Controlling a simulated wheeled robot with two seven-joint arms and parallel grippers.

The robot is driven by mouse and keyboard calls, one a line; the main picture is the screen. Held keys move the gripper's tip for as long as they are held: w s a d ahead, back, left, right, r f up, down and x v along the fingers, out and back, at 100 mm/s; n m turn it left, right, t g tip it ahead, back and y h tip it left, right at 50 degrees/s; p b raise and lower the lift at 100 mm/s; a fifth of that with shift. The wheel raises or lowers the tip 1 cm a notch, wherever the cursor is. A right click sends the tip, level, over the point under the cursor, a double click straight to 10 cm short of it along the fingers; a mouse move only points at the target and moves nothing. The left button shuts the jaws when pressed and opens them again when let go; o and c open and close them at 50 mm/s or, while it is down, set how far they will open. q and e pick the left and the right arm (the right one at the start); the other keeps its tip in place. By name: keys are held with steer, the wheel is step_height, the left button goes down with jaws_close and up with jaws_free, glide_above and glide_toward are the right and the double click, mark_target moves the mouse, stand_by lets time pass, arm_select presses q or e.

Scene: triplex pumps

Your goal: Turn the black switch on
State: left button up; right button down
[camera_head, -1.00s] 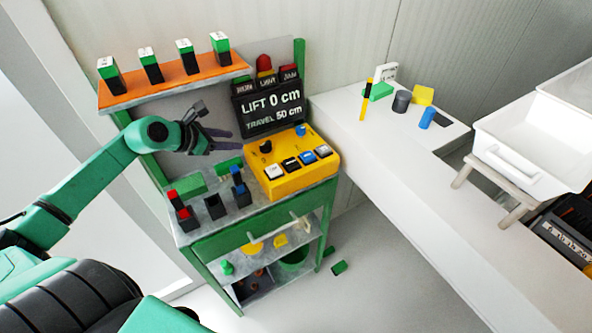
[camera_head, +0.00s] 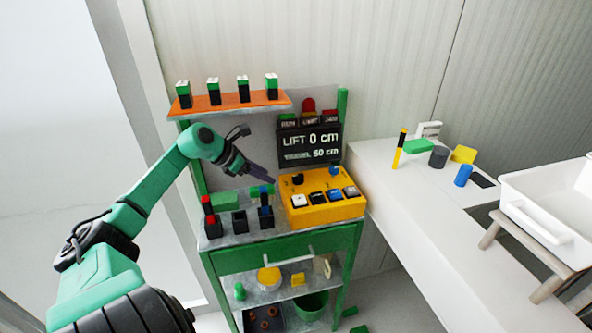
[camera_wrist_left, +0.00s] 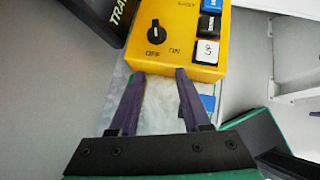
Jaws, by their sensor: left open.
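The black switch (camera_wrist_left: 155,32) is a round rotary knob on the yellow control box (camera_head: 322,211), with OFF and ON labels beside it in the left wrist view. In the head view the black switch (camera_head: 298,179) sits near the box's upper left corner. I cannot tell for sure which label it is turned to. My left gripper (camera_wrist_left: 160,73) is open and empty, its two dark purple fingers apart at the edge of the box, short of the knob and not touching it. In the head view the left gripper (camera_head: 270,179) is just left of the box. My right gripper is out of view.
White, black and blue buttons (camera_head: 333,196) line the box's front. Small holders (camera_head: 239,221) stand on the bench to its left. An orange shelf (camera_head: 229,103) is above, and a white table (camera_head: 400,206) is at right.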

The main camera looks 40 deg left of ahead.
arm_select(q)
steer(key=p, duration=0.3)
glide_toward(298, 175)
steer(key=x, duration=0.2)
steer(key=shift+w+f, duration=0.2)
steer(key=shift+w, duration=0.1)
steer(key=p+x, duration=0.1)
steer(key=x, duration=0.4)
steer(key=shift+w+d+f, duration=0.15)
steer(key=shift+w+f, duration=0.1)
steer(key=shift+f, duration=0.15)
steer(key=shift+c, duration=0.3)
jaws_close()
